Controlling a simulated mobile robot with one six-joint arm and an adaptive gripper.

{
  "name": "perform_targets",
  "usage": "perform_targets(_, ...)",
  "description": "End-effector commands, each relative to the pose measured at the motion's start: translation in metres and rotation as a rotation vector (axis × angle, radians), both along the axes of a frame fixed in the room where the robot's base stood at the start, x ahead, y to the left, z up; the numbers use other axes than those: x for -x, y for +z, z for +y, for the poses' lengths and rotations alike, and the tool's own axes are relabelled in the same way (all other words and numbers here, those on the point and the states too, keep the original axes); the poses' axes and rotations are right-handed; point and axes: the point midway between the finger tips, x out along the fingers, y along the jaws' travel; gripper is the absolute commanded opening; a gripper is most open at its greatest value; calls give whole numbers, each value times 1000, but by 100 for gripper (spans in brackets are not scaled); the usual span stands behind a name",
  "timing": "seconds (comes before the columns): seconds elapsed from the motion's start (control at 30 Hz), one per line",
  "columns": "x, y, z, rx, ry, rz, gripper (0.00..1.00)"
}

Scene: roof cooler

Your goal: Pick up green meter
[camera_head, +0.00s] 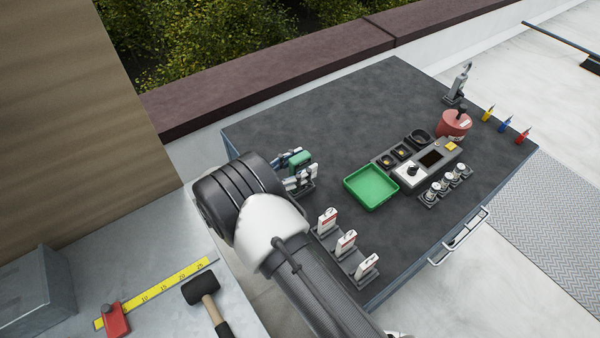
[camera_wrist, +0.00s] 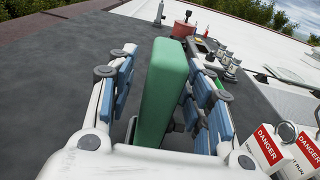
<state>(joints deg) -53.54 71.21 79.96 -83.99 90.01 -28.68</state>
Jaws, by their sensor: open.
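The green meter (camera_wrist: 163,92) stands upright between my two fingers in the wrist view, its narrow side toward the camera. My gripper (camera_wrist: 160,60) is open, with blue-padded fingers on either side of it. A gap shows on the left; on the right the finger is very close, and I cannot tell if it touches. In the head view the green meter (camera_head: 300,157) shows at the left part of the dark table, partly hidden by my gripper (camera_head: 294,168). Its lower part is hidden there.
Several white danger tags (camera_head: 346,242) stand in a rack near the table's front edge, right of my gripper in the wrist view. A green tray (camera_head: 371,187), a control box (camera_head: 428,162) and a red pot (camera_head: 453,123) lie farther right. The far left tabletop is clear.

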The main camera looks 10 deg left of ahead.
Motion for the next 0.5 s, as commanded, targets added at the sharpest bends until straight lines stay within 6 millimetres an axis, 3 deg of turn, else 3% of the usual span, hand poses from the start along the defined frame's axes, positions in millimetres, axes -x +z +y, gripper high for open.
perform_targets(0.1,0,0,1,0,1,0,46)
perform_targets(0.5,1,0,1,0,0,0,19)
